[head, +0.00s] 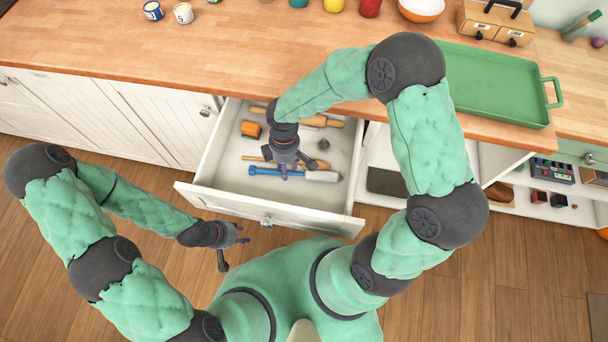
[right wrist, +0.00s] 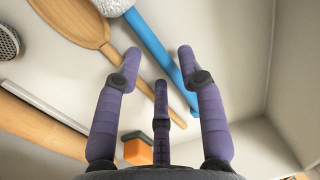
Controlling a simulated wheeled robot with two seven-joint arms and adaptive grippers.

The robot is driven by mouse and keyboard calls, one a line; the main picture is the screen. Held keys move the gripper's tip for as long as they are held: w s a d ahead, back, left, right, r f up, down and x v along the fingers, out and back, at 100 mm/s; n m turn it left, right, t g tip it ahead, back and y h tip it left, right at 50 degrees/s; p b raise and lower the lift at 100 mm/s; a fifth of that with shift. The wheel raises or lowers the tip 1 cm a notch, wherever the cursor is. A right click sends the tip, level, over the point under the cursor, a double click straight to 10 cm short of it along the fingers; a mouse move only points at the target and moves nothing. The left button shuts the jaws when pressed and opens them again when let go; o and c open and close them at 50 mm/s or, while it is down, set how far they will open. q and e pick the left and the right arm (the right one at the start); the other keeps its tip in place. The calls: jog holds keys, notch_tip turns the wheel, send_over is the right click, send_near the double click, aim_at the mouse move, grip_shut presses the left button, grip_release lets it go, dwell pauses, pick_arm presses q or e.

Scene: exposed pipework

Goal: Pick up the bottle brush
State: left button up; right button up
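The bottle brush, with a blue handle and a whitish head, lies in the open drawer; its handle (head: 262,171) shows in the head view. In the right wrist view its blue handle (right wrist: 150,43) runs diagonally behind the fingertips, with the pale head (right wrist: 113,6) at the top edge. My right gripper (head: 287,168) is inside the drawer area over the brush. Its purple fingers (right wrist: 158,75) are spread and empty, with the handle between and beyond them; contact cannot be told. My left gripper (head: 236,244) is open and empty in front of the drawer.
The drawer (head: 272,209) also holds a wooden spoon (right wrist: 85,25) beside the brush, an orange-and-dark block (head: 251,129), a rolling pin (head: 323,121) and a small dark strainer-like item (head: 323,144). The drawer walls surround my right gripper. A green tray (head: 490,80) lies on the counter.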

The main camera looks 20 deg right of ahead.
jog(key=shift+f, duration=0.7)
pick_arm(q)
jog(key=shift+f, duration=0.25)
pick_arm(e)
jog(key=shift+r, duration=0.1)
jog(key=shift+c, duration=0.2)
grip_shut()
